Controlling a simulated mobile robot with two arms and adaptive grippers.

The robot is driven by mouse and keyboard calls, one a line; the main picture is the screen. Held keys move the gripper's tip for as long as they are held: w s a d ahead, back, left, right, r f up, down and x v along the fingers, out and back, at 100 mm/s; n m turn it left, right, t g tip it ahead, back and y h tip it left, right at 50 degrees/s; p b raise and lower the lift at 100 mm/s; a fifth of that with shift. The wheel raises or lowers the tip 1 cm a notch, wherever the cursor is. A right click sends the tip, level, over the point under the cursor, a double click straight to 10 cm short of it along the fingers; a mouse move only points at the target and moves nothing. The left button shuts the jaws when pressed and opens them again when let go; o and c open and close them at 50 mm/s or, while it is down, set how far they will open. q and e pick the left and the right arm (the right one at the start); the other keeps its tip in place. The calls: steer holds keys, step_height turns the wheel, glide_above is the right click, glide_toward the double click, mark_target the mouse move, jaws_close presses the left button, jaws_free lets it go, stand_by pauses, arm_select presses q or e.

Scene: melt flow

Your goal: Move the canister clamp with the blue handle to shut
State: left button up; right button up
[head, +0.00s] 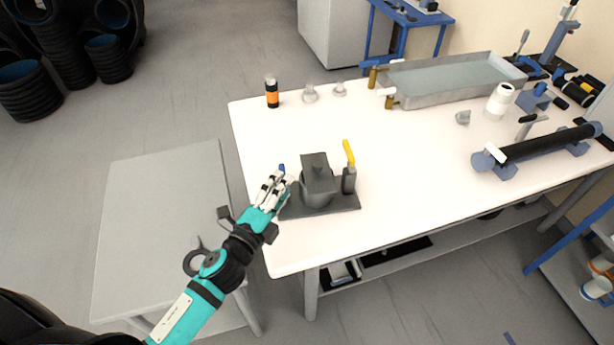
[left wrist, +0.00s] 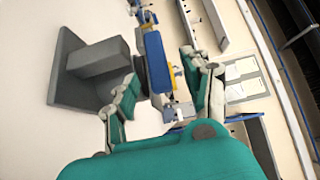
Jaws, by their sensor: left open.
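The dark grey canister fixture (head: 318,183) stands on a flat base plate near the front left corner of the white table. The clamp with the blue handle (head: 281,167) is on its left side; only the handle's tip shows past my gripper. A clamp with a yellow handle (head: 348,152) stands on its right side. My left gripper (head: 272,183) is open at the blue handle. In the left wrist view the blue handle (left wrist: 157,62) lies between the spread fingers, and the grey canister block (left wrist: 97,58) is to the left. Contact cannot be told.
A grey side table (head: 160,210) stands left of the white table. An orange-banded bottle (head: 272,92) and small clear cups are behind the fixture. A metal tray (head: 450,80) and a black cylinder device (head: 545,146) are to the right. The table's middle is clear.

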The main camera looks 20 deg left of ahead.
arm_select(q)
steer(key=s+a+b, duration=0.1)
steer(key=s, duration=0.6)
steer(key=shift+a, duration=0.15)
steer(key=shift+w, duration=0.1)
steer(key=s+a, duration=0.2)
steer(key=s, duration=1)
steer(key=s+f+n+g+y, duration=0.1)
steer(key=s+f+n+g, duration=0.4)
steer(key=f, duration=1.3)
steer(key=f+n+g+y, duration=0.25)
steer(key=f+n, duration=0.35)
steer(key=f, duration=1.1)
steer(key=s+f+n+g, duration=0.6)
steer(key=s+f+g, duration=0.3)
steer(key=s+f, duration=0.8)
steer(key=shift+s+a+f+n, duration=0.2)
steer(key=shift+s+a+n, duration=0.2)
steer(key=shift+s, duration=0.45)
